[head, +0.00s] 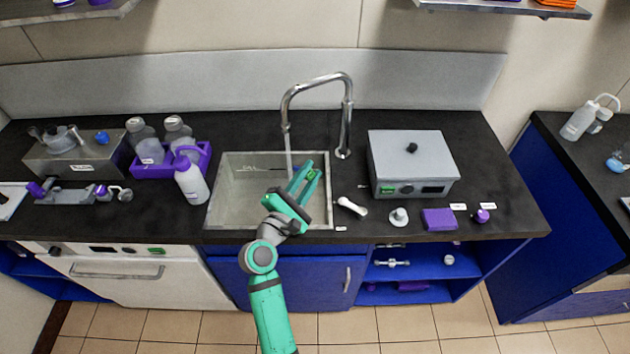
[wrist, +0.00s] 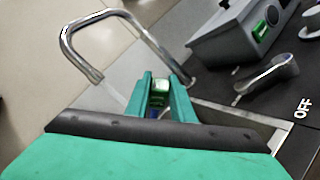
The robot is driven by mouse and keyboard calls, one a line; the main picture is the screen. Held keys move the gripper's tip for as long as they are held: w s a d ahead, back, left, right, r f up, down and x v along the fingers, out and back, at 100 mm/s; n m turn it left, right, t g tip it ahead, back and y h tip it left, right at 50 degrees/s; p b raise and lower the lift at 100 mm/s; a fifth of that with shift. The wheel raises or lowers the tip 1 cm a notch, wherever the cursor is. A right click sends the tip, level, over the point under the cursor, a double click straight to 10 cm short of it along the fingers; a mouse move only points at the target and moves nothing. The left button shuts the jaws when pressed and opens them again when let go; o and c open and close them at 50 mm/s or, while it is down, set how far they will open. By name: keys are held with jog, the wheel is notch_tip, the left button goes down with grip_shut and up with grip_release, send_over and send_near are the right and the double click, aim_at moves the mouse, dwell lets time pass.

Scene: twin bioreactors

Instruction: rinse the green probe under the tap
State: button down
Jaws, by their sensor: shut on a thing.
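My gripper (head: 304,182) is over the sink (head: 232,193), its fingers pointing toward the back. In the wrist view my gripper (wrist: 161,80) is shut on a small green-topped piece, the green probe (wrist: 159,86), with a bit of blue below it. Most of the probe is hidden by the fingers. The curved metal tap (head: 348,110) stands behind the sink, and a thin stream of water (head: 289,163) falls from its spout, just left of my fingers. The tap (wrist: 113,14) also shows in the wrist view. I cannot tell whether the water touches the probe.
A grey box (head: 412,162) stands further right. A white wash bottle (head: 190,181) and a purple crate (head: 206,161) stand close to the sink's left. The sink's left half is clear.

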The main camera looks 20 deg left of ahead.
aim_at(297, 169)
jog(key=shift+w+a, duration=2.25)
jog(key=shift+a, duration=0.2)
jog(key=shift+s, duration=0.1)
jog(key=shift+d, duration=0.1)
dwell(0.9)
jog(key=shift+s+d+r, duration=0.35)
jog(key=shift+s+d, duration=0.55)
jog(key=shift+d, duration=0.05)
jog(key=shift+s+d+r, duration=0.3)
jog(key=shift+s+d, duration=0.55)
jog(key=shift+d, duration=0.15)
jog(key=shift+s+d+r, duration=0.35)
jog(key=shift+s+d, duration=0.55)
jog(key=shift+d, duration=0.05)
